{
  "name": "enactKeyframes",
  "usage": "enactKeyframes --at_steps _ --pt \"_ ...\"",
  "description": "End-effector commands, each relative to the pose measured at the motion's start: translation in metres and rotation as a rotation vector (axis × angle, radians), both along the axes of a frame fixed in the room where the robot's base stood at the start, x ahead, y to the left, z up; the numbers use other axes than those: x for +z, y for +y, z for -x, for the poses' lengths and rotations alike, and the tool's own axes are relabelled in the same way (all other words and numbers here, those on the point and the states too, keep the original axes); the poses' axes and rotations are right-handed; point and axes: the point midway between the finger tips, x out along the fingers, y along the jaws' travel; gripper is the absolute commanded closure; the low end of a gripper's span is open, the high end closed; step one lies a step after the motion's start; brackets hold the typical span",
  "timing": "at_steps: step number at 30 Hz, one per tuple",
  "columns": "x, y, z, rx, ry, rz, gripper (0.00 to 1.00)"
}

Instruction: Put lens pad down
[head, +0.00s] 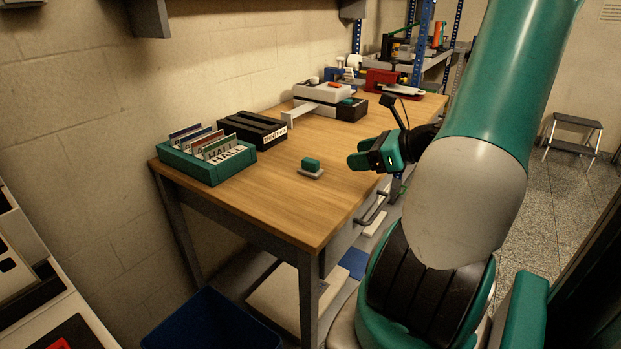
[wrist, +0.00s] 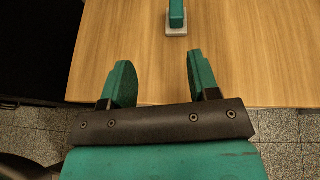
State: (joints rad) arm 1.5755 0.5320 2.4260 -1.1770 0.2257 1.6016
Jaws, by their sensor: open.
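What looks like the lens pad, a small green block on a pale grey base (head: 311,168), sits on the wooden table (head: 290,207), in the middle of its near part. In the wrist view this green and grey piece (wrist: 176,18) shows at the top edge, partly cut off, beyond my fingertips. My gripper (head: 355,154) is to the right of it in the head view, near the table's right edge. In the wrist view my gripper (wrist: 155,72) has its two green fingers spread apart with only bare wood between them. It is apart from the piece.
A green card box (head: 207,167) with lettered cards and a black slotted tray (head: 252,129) stand along the wall. A white and black device (head: 325,92) and a red tool (head: 388,82) are farther back. A drawer handle (head: 371,210) juts from the table's front. The wood around the piece is clear.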

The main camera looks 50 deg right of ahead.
Motion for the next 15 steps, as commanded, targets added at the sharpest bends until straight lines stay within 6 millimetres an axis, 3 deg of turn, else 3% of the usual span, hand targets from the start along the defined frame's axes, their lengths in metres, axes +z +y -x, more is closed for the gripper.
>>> enactKeyframes --at_steps 2,5,15 --pt "-0.006 -0.012 0.010 -0.071 -0.014 -0.047 0.45" --pt "-0.010 -0.016 0.007 -0.099 -0.021 -0.072 0.45" --pt "-0.039 -0.008 -0.061 -0.094 -0.020 -0.072 0.45"
